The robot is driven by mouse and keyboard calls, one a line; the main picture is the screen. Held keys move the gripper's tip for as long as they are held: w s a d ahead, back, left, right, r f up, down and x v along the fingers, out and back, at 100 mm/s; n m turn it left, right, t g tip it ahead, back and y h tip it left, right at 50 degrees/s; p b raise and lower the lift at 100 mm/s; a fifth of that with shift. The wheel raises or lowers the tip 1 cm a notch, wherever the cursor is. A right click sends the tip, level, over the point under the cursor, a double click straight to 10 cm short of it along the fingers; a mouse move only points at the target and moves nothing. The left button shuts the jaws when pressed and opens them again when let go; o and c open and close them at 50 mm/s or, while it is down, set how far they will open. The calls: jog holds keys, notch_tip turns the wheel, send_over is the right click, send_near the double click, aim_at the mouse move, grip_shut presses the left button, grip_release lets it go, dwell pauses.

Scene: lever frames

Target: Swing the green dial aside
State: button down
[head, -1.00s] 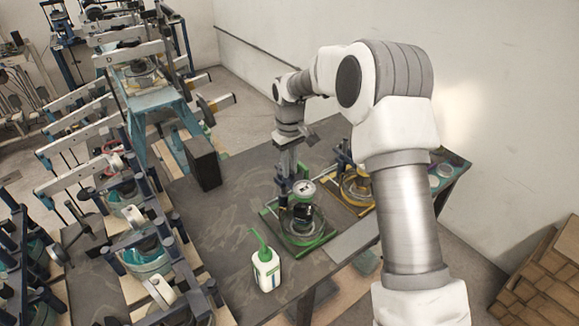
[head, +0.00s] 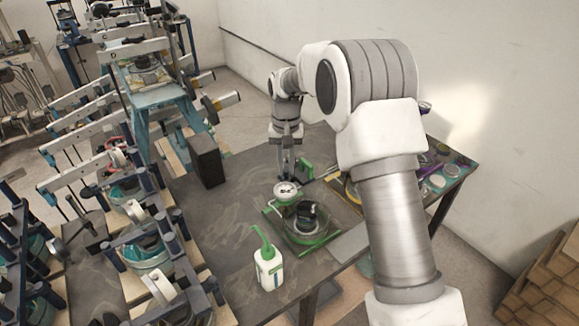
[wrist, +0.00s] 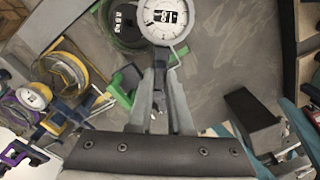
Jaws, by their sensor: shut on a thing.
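The green dial (head: 287,189) has a round white face and stands over the back left of its green frame (head: 323,241). A black weight (head: 308,211) sits on the round part of that frame, to the right of and below the dial. My gripper (head: 287,176) points down just behind the dial. In the wrist view the dial face (wrist: 163,18) is at the top, and my fingers (wrist: 160,62) converge just below it, shut on the dial's arm. The weight also shows there (wrist: 125,20), left of the dial.
A white bottle with a green spout (head: 267,269) stands in front left. A black block (head: 207,161) stands at the left. A yellow-framed unit (wrist: 65,75) sits close by, mostly behind my arm in the head view. Bare table lies left of the green frame.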

jog(key=shift+w+a+r+m+p, duration=0.15)
jog(key=shift+a+m, duration=0.25)
jog(key=shift+m, duration=1.25)
jog(key=shift+w+a+f+m+p, duration=0.1)
jog(key=shift+w+a+m, duration=0.3)
jog(key=shift+m, duration=1.2)
jog(key=shift+w+a+r+m+p, duration=0.1)
jog(key=shift+a+m, duration=0.35)
jog(key=shift+m, duration=1.2)
jog(key=c, duration=0.8)
grip_release()
jog(key=shift+c, duration=0.2)
notch_tip(320, 180, up, 17)
jog(key=shift+r, duration=0.15)
